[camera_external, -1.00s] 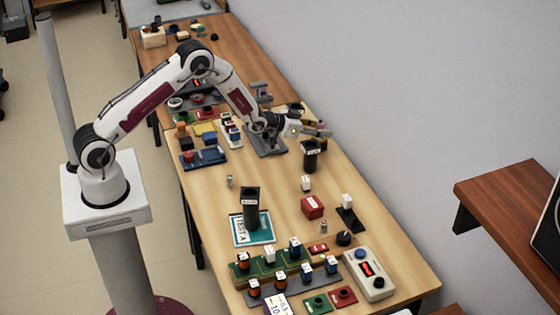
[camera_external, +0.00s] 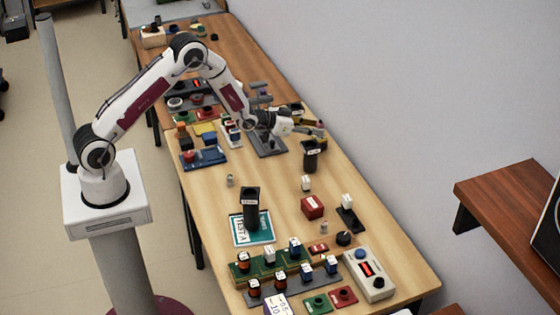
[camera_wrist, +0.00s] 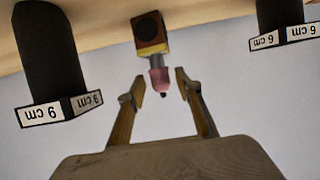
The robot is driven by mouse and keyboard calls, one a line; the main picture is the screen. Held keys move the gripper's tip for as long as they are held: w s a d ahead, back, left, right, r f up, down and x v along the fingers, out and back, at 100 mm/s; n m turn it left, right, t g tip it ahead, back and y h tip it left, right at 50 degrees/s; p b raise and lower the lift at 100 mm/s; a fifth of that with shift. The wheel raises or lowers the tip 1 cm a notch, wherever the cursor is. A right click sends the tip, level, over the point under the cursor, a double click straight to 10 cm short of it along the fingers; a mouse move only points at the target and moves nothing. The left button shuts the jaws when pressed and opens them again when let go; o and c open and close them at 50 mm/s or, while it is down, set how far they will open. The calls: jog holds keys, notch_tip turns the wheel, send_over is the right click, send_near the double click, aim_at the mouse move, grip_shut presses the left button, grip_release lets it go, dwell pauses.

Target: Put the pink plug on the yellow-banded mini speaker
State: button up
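In the wrist view, which looks upside down, the yellow-banded mini speaker (camera_wrist: 151,30) is a dark reddish-brown box with a black round front. The pink plug (camera_wrist: 159,78) lines up with its yellow-banded end, with a grey piece between them. I cannot tell how firmly they are joined. My gripper (camera_wrist: 160,83) is open, its two fingers on either side of the plug with a gap on each side. In the external view my gripper (camera_external: 319,130) is at the table's wall side; the plug and speaker there are small and partly hidden.
Black posts marked 9 cm (camera_wrist: 48,55) and 6 cm (camera_wrist: 284,20) flank the speaker in the wrist view. Another black post (camera_external: 251,208) stands on a teal-edged card. A red box (camera_external: 312,207) and a control box (camera_external: 368,273) are nearer. Mid-table is partly clear.

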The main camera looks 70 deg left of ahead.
jog(key=v, duration=0.8)
jog(key=shift+s, duration=0.2)
jog(key=shift+r, duration=0.25)
dwell(0.6)
jog(key=s+d+r+g, duration=0.3)
jog(key=s+r+g, duration=0.1)
jog(key=s+r, duration=1.15)
jog(key=s+d+r+g, duration=0.2)
jog(key=s, duration=1.2)
jog(key=s+d+r+g, duration=0.2)
jog(key=s+d, duration=0.1)
jog(key=s, duration=1.2)
jog(key=shift+d, duration=0.15)
